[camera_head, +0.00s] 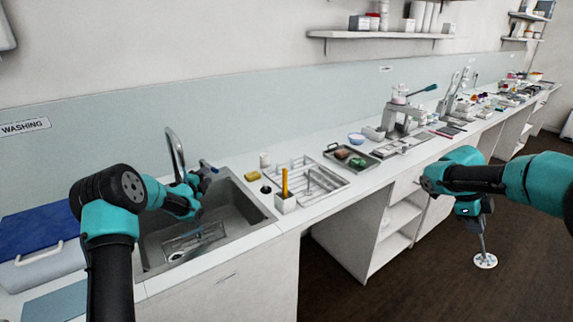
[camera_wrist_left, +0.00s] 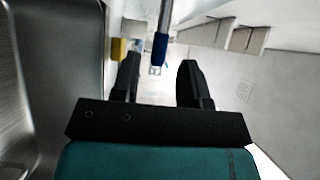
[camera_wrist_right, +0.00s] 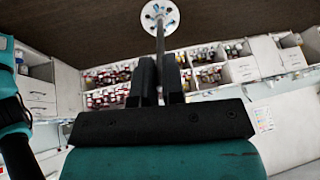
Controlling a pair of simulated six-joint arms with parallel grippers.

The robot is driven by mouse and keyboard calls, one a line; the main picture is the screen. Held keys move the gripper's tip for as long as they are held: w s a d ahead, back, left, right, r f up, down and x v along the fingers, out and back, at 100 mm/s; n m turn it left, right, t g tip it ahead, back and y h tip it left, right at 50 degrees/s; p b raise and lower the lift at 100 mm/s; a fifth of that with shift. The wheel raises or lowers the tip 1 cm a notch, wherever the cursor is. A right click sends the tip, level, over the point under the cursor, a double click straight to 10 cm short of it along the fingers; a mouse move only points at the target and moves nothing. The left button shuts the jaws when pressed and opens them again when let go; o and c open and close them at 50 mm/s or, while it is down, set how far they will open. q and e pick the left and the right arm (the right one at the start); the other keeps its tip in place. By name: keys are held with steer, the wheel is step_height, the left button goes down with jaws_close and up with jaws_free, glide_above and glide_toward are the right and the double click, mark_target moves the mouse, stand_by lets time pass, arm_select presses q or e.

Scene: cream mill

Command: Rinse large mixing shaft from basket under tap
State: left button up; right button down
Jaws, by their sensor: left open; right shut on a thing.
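The mixing shaft, a thin grey rod ending in a white perforated disc (camera_head: 485,261), hangs from my right gripper (camera_head: 478,213) out over the floor, right of the counter. In the right wrist view its disc (camera_wrist_right: 160,17) is beyond the shut fingers (camera_wrist_right: 159,75). The tap (camera_head: 175,148) rises behind the sink (camera_head: 256,213). My left gripper (camera_head: 204,180) is open beside the tap. In the left wrist view a blue-tipped lever (camera_wrist_left: 160,48) is just ahead of, and roughly between, the open fingers (camera_wrist_left: 157,78). The wire basket (camera_head: 194,242) lies in the sink.
A yellow sponge (camera_head: 252,176), a white holder (camera_head: 285,203) and a drying rack (camera_head: 325,186) stand right of the sink. A blue-lidded box (camera_head: 40,237) is at left. Equipment fills the far counter. The floor under my right gripper is clear.

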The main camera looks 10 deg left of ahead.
mark_target(213, 171)
arm_select(q)
steer(key=w, duration=0.5)
steer(key=w+d, duration=0.1)
steer(key=w, duration=0.1)
steer(key=shift+w, duration=0.2)
jaws_close()
stand_by(0.5)
